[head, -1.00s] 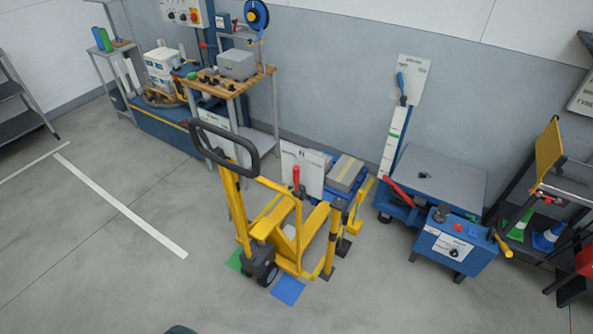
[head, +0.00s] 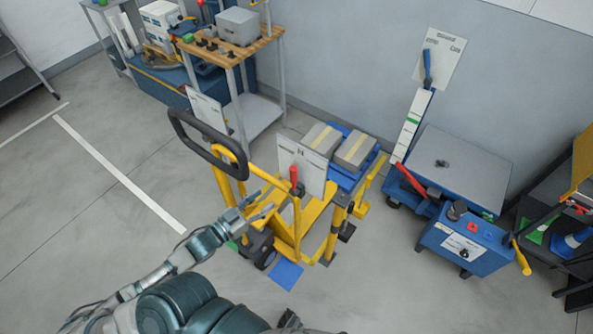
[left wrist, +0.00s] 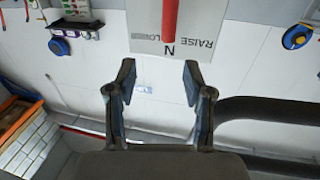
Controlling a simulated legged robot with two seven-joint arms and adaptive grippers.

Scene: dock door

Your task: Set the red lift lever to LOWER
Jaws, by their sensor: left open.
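The red lift lever (head: 293,177) stands roughly upright on the yellow pallet truck (head: 318,212), in front of a white label plate (head: 313,171). In the left wrist view the lever (left wrist: 171,18) hangs from the top edge and its visible end is at the N mark. LOWER is printed left of N in that view, RAISE right of it. My left gripper (head: 259,204) is open and empty, left of and below the lever in the head view, not touching it. Its spread fingers (left wrist: 158,82) show in the left wrist view, with the plate (left wrist: 205,35) beyond them.
Grey boxes (head: 355,149) sit behind the plate. A blue lift table (head: 466,175) stands at the right. Open floor (head: 100,230) lies at the left.

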